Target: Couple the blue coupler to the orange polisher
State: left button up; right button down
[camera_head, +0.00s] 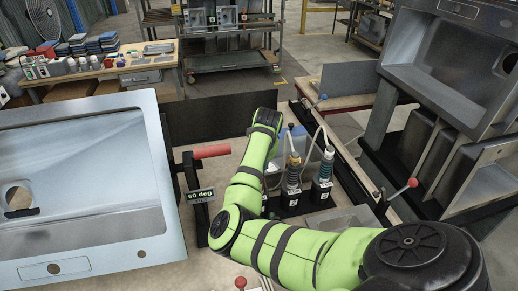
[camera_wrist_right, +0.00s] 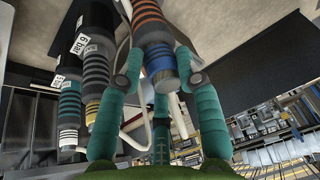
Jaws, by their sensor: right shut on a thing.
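In the right wrist view my right gripper (camera_wrist_right: 160,80) has its teal fingers closed around the blue coupler (camera_wrist_right: 158,60), which has a grey-brown end. A pale hose runs from near that end. The orange-ringed body of the polisher (camera_wrist_right: 150,14) lies in line with the coupler, right against its blue band. I cannot tell whether the two are locked together. In the head view my green right arm hides the right gripper, the coupler and the polisher. My left gripper is not in view.
Two black-based tools stand close by, one with a tan collar (camera_head: 293,168) and one with a teal collar (camera_head: 326,165), both with pale hoses. A red-handled lever (camera_head: 211,151) and steel sink (camera_head: 80,190) are left.

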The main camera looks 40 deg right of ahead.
jog(key=c, duration=0.8)
grip_release()
jog(key=shift+o, duration=0.2)
jog(key=v, duration=1.2)
jog(key=shift+f, duration=0.1)
